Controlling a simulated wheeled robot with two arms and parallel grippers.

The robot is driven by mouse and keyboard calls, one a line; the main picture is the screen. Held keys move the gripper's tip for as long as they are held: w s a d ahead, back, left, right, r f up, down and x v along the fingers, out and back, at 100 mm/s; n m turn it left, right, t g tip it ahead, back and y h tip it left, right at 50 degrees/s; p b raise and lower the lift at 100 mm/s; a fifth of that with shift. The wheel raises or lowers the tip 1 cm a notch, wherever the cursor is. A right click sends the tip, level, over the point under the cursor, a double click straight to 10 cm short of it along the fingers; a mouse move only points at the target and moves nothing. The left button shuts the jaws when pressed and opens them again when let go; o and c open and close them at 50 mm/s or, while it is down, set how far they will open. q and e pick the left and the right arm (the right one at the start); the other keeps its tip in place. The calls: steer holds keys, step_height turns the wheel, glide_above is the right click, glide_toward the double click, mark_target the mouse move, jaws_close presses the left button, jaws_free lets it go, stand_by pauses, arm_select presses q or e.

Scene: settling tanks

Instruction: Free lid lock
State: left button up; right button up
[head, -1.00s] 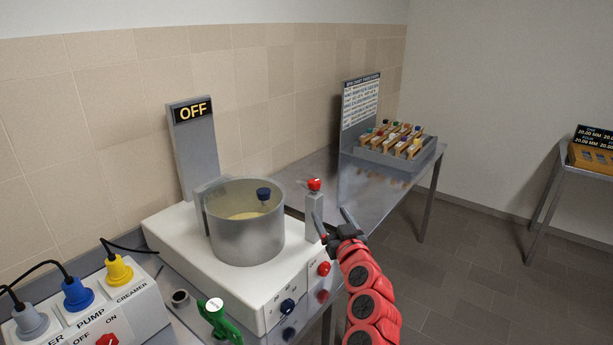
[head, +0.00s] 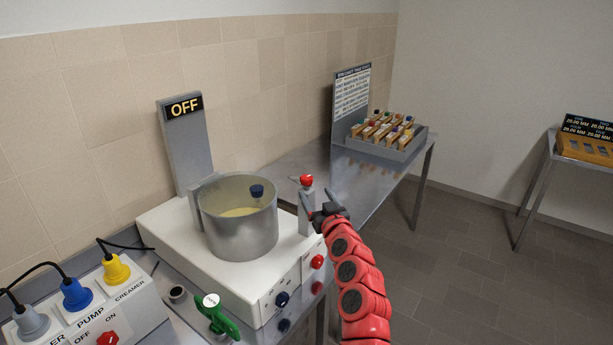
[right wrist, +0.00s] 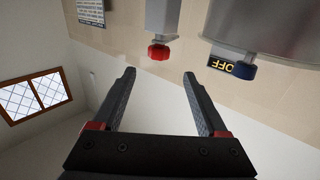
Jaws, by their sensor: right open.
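A red knob (head: 306,180) tops a grey upright post (head: 306,215) on the white machine base, just right of the metal tank (head: 240,235). My right gripper (head: 317,198) is open and empty beside the post, a little below the red knob in the head view. In the right wrist view, which is upside down, the red knob (right wrist: 159,52) lies ahead, between and beyond the fingertips (right wrist: 159,76). No contact is visible. My left gripper is not in view.
An OFF sign (head: 184,107) stands behind the tank. A panel with plugs (head: 85,310) and a green handle (head: 217,315) are at the front left. A tray of small items (head: 390,140) sits on the back of the bench. Open floor lies to the right.

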mark_target(306, 184)
steer(key=x, duration=0.2)
steer(key=p+x, duration=0.1)
steer(key=shift+a+f, duration=0.1)
steer(key=shift+f, duration=0.15)
steer(key=shift+w, duration=0.7)
steer(key=shift+w+a+f+p, duration=0.1)
steer(key=shift+w+a+p, duration=0.35)
steer(key=shift+w+p, duration=0.2)
steer(key=shift+w, duration=0.35)
steer(key=shift+a+p+x, duration=0.25)
steer(key=shift+p+x, duration=0.35)
steer(key=shift+x, duration=0.5)
steer(key=shift+w+d, duration=0.2)
steer(key=shift+w, duration=0.55)
